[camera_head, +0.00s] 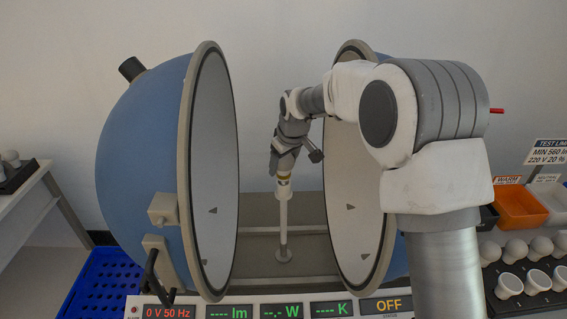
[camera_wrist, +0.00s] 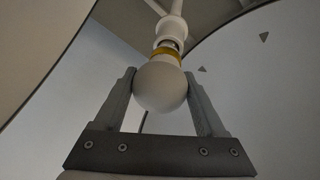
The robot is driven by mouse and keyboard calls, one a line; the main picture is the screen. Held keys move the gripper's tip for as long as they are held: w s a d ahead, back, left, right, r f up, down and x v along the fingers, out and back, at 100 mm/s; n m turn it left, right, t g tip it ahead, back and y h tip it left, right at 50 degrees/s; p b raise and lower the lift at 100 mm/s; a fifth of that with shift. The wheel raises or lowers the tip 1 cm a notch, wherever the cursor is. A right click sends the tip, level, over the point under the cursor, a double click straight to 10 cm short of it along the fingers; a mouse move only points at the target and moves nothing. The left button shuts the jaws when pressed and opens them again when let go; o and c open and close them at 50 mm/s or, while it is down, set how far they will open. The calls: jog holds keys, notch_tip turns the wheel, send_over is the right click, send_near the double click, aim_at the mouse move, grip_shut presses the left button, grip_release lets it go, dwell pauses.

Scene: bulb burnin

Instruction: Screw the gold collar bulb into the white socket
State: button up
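The gold collar bulb (camera_wrist: 160,85) is a white globe with a gold band at its neck. My gripper (camera_wrist: 160,85) is shut on its globe, one finger on each side, in the wrist view. The white socket (camera_wrist: 171,28) is directly beyond the collar, in line with it, on a thin white post. The bulb's base appears to meet the socket mouth; how far it is inserted is not clear. In the head view the gold collar (camera_head: 284,178) shows just above the socket (camera_head: 283,193), between the sphere halves. There my gripper (camera_head: 286,160) points down from above and mostly hides the globe.
The open blue sphere's left half (camera_head: 150,150) and right half (camera_head: 345,200) stand close on either side of my arm. A panel in front reads OFF (camera_head: 387,305). Several white bulbs (camera_head: 509,286) sit in a tray at right, near an orange bin (camera_head: 522,207). A blue crate (camera_head: 100,285) is at lower left.

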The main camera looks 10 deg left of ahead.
jog(key=c, duration=0.6)
jog(key=shift+o, duration=0.2)
jog(key=m+h, duration=0.1)
jog(key=m, duration=0.1)
jog(key=m+h, duration=0.1)
jog(key=m, duration=0.2)
jog(key=shift+t+b, duration=0.3)
jog(key=shift+t, duration=0.1)
jog(key=m+h+p, duration=0.1)
jog(key=m+h, duration=0.1)
jog(key=m, duration=0.3)
jog(key=shift+r, duration=0.1)
jog(key=m+g+h+p, duration=0.1)
jog(key=m+p, duration=0.1)
jog(key=m, duration=0.1)
jog(key=shift+d+m, duration=0.1)
jog(key=shift+m, duration=0.3)
jog(key=m+p, duration=0.1)
jog(key=m+g+h+p, duration=0.1)
jog(key=m+p, duration=0.1)
jog(key=shift+r+m+h, duration=0.15)
jog(key=shift+m+h, duration=0.15)
jog(key=m+g+p, duration=0.1)
jog(key=m+p, duration=0.2)
jog(key=shift+d+m+h, duration=0.1)
jog(key=shift+m+h, duration=0.2)
jog(key=shift+m, duration=0.1)
jog(key=shift+f+m+g+p, duration=0.3)
jog(key=shift+m+g+p, duration=0.3)
jog(key=shift+m, duration=0.3)
